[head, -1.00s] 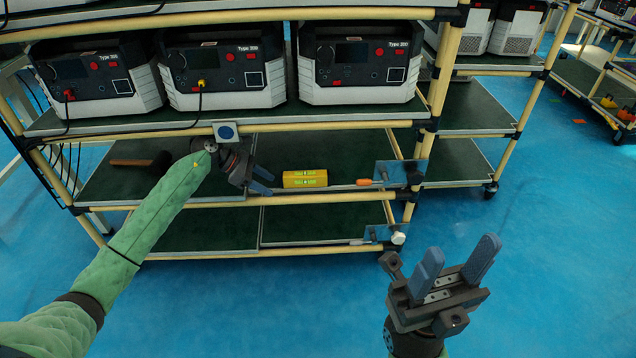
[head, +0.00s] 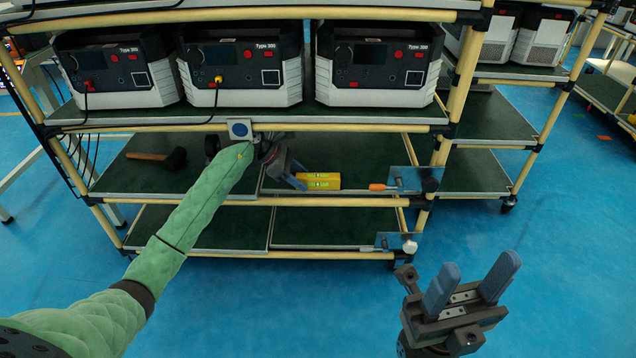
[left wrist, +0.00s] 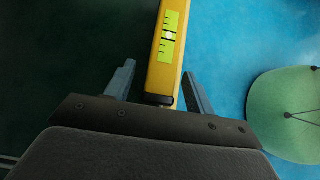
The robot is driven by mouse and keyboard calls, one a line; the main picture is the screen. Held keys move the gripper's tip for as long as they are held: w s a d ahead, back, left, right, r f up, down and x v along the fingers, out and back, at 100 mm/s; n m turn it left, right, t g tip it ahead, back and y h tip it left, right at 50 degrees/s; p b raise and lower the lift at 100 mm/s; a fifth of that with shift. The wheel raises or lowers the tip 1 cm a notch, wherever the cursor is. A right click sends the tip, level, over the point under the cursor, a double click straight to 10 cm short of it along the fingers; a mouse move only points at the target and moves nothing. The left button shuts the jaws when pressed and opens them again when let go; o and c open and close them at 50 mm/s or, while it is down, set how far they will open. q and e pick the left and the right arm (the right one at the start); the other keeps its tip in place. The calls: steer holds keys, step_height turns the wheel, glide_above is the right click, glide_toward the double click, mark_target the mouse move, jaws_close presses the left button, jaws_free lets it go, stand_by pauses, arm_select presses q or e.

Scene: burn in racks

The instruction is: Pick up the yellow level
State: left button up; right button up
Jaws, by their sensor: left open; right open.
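The yellow level (head: 319,183) lies on the green middle shelf, close to its front edge, in the head view. In the left wrist view the level (left wrist: 165,62) shows its bright vial window, and its near end sits between the two fingers. My left gripper (head: 297,178) is at the level's left end; in the left wrist view its fingers (left wrist: 158,85) are open on either side of the level, with gaps visible. My right gripper (head: 470,285) is open and empty, in front of the rack over the blue floor.
A hammer (head: 157,157) lies left of my left arm on the same shelf. A screwdriver with an orange handle (head: 377,187) lies right of the level, near a clear plate (head: 418,180). Black-and-white units (head: 374,65) stand on the shelf above, leaving limited height.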

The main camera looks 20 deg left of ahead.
mark_target(311, 175)
arm_select(q)
steer(key=d, duration=0.2)
steer(key=w+d, duration=0.1)
steer(key=shift+d+f+b, duration=0.1)
steer(key=shift+d+b, duration=0.3)
steer(key=shift+w+d+f+b, duration=0.15)
steer(key=shift+d+f+b, duration=0.15)
steer(key=shift+d+f, duration=0.1)
jaws_close()
steer(key=shift+r, duration=0.15)
